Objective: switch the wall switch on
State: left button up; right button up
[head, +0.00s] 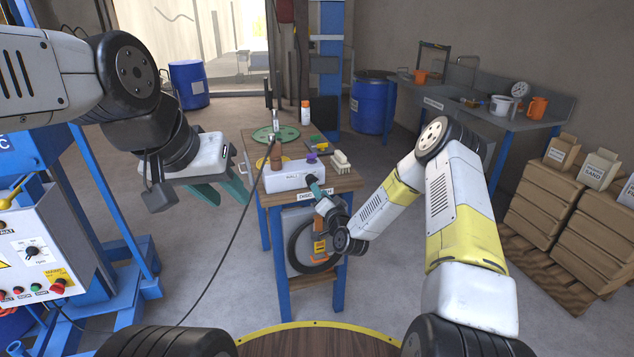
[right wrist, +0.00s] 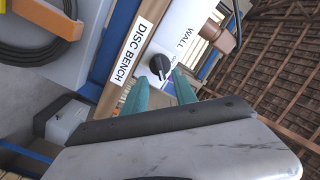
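The wall switch is a black rotary knob (right wrist: 160,65) on a white box marked WALL (right wrist: 187,31). The box (head: 285,180) lies along the front edge of the bench in the head view. My right gripper (head: 314,185) is at the right part of the box's front. In the right wrist view its two teal fingers (right wrist: 159,92) are apart, with the knob just beyond and between their tips. Contact with the knob cannot be made out. My left gripper (head: 221,192) is open and empty, in the air left of the bench.
The wooden disc bench (head: 345,183) carries a green disc (head: 276,134), brown weights, a white-orange bottle (head: 305,112) and small blocks. Sacks and stacked boxes stand at right.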

jog(key=v, duration=0.4)
jog(key=shift+r, duration=0.1)
notch_tip(320, 180, up, 11)
jog(key=d+n+g, duration=0.2)
jog(key=n+g, duration=0.2)
jog(key=n, duration=0.1)
jog(key=s+d+r+n+g+h, duration=0.1)
jog(key=s+d+r+g+h, duration=0.3)
jog(key=s+r, duration=0.55)
jog(key=s+d+r+g, duration=0.1)
jog(key=s+r, duration=0.1)
jog(key=s, duration=0.7)
jog(key=s+d+r+g, duration=0.1)
jog(key=s+d+r, duration=0.1)
jog(key=s, duration=0.8)
jog(key=s+d+r+g, duration=0.1)
jog(key=s+d+r, duration=0.1)
jog(key=s, duration=0.7)
jog(key=shift+s+r+y, duration=0.3)
jog(key=shift+s+r, duration=0.1)
jog(key=shift+r, duration=0.3)
